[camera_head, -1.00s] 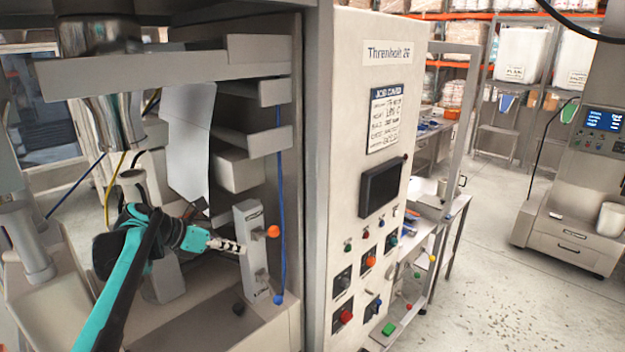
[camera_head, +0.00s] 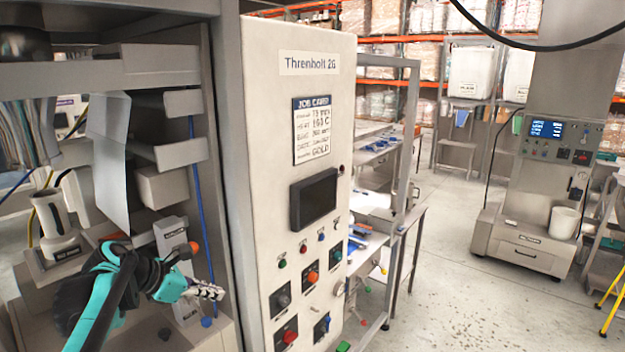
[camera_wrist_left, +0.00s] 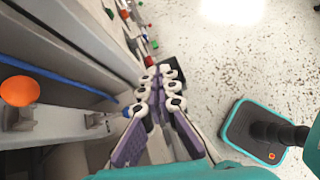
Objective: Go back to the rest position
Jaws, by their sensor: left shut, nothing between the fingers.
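My left gripper (camera_head: 207,292) is at the lower left of the head view, in front of the open machine bay. It is shut and empty. The left wrist view shows its fingers (camera_wrist_left: 158,100) pressed together over the floor and the cabinet edge. A grey box with an orange knob (camera_head: 193,247) stands just behind the gripper; the knob shows at the left of the left wrist view (camera_wrist_left: 20,91). The gripper appears apart from it. My right gripper is not in view.
The Threnholt 26 control cabinet (camera_head: 257,130) stands right of the gripper, with buttons and switches on its front. A blue cable (camera_head: 207,230) hangs in the bay. A bench (camera_head: 412,215) stands behind the cabinet. Open floor (camera_head: 450,310) lies to the right, before another machine (camera_head: 525,238).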

